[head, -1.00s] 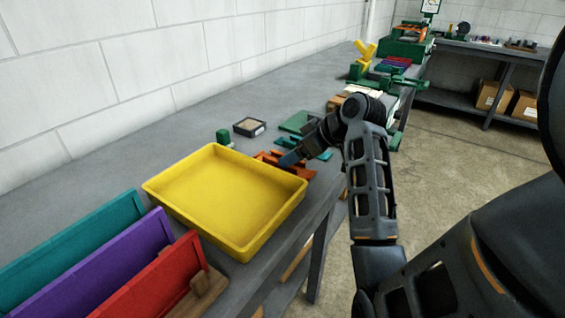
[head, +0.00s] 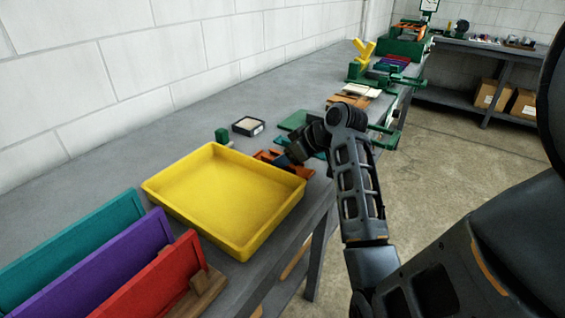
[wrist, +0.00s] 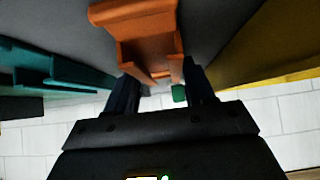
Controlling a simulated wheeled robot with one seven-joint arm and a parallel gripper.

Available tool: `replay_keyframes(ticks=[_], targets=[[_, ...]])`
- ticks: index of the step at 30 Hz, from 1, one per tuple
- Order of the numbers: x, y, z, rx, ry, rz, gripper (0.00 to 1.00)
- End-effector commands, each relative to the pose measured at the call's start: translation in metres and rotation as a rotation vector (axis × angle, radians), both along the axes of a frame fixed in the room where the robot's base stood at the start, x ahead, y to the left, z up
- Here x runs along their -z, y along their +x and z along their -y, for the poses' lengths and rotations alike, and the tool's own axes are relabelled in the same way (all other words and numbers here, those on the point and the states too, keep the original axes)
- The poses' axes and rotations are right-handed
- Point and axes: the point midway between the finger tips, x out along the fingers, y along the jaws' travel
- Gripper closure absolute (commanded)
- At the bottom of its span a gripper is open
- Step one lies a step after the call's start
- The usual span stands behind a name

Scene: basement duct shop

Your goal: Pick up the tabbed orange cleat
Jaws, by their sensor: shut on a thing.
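The orange cleat (head: 296,169) lies on the grey bench just past the far right edge of the yellow tray, partly hidden behind my gripper (head: 284,161) in the head view. In the wrist view the orange cleat (wrist: 148,32) is a channel with raised sides, running between the two dark fingers of my gripper (wrist: 163,82). My gripper is shut on it. I cannot make out its tab clearly, nor whether it has left the bench.
The yellow tray (head: 222,246) stands close beside the cleat. Teal pieces (wrist: 45,66) lie on its other side. Teal, purple and red panels stand at front left.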

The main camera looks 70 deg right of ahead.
Motion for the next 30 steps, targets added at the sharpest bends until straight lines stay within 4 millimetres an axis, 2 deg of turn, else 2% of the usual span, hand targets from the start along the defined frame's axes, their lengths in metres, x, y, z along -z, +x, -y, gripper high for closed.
replay_keyframes(ticks=[1, 5, 14, 20, 24, 30], targets=[[0.0, 0.0, 0.0, 0.0, 0.0, 0.0, 0.68], [0.0, 0.0, 0.0, 0.0, 0.0, 0.0, 0.79], [-0.003, 0.0, 0.0, 0.0, -0.002, 0.001, 0.79], [-0.02, 0.0, 0.001, 0.001, -0.003, 0.002, 0.79], [-0.046, 0.001, 0.002, 0.001, -0.006, 0.004, 0.79], [-0.071, -0.025, 0.043, 0.006, -0.004, 0.004, 0.79]])
